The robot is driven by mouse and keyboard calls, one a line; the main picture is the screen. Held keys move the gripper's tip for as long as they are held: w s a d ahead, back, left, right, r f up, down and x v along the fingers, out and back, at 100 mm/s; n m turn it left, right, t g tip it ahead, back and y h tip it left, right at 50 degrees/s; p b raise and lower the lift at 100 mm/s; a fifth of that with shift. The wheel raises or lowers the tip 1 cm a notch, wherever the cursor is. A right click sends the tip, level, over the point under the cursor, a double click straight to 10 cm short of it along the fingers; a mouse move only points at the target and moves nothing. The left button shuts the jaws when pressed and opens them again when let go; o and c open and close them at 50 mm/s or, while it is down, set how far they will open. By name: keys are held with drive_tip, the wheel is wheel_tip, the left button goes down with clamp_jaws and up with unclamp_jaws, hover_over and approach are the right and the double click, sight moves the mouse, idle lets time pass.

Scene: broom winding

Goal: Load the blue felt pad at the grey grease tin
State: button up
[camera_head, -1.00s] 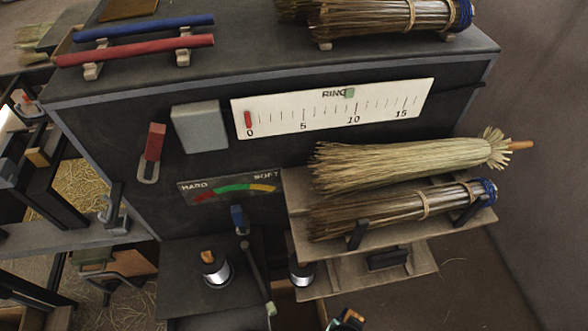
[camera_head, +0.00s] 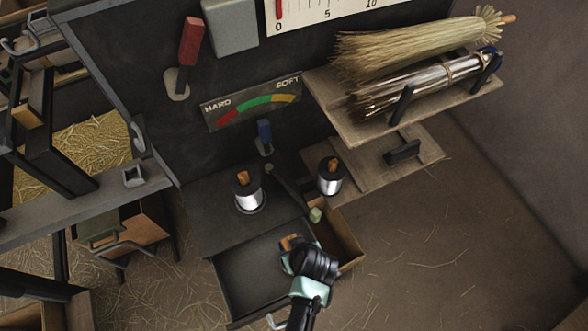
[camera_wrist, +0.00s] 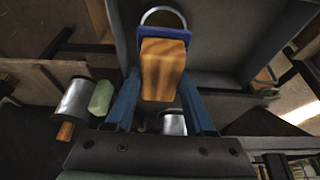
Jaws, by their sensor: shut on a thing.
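My gripper (camera_wrist: 163,100) is shut on a wooden block with a blue strip, the blue felt pad (camera_wrist: 165,34), at its far end. In the head view my gripper (camera_head: 291,246) is low over an open dark drawer, and the block's orange wood (camera_head: 289,241) shows at the fingertips. The blue strip cannot be made out there. In the wrist view a thin pale curved rim (camera_wrist: 163,9) shows just beyond the pad. I cannot tell whether it is the grey grease tin, or whether the pad touches it. My gripper hides part of the drawer.
Wooden shelves (camera_head: 345,130) hold brooms at right. The straw-littered floor at right is mostly clear.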

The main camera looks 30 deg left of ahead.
drive_tip(key=shift+a+f, duration=0.15)
drive_tip(key=shift+f, duration=0.2)
wheel_tip(320, 180, down, 5)
drive_tip(key=b, duration=0.5)
drive_tip(key=shift+f+b, duration=0.2)
drive_tip(key=shift+b, duration=0.2)
drive_tip(key=shift+f, duration=0.55)
idle(1.4)
wheel_tip(320, 180, up, 7)
drive_tip(key=p, duration=0.6)
drive_tip(key=shift+r+p, duration=0.15)
drive_tip(key=shift+p, duration=0.2)
idle(0.5)
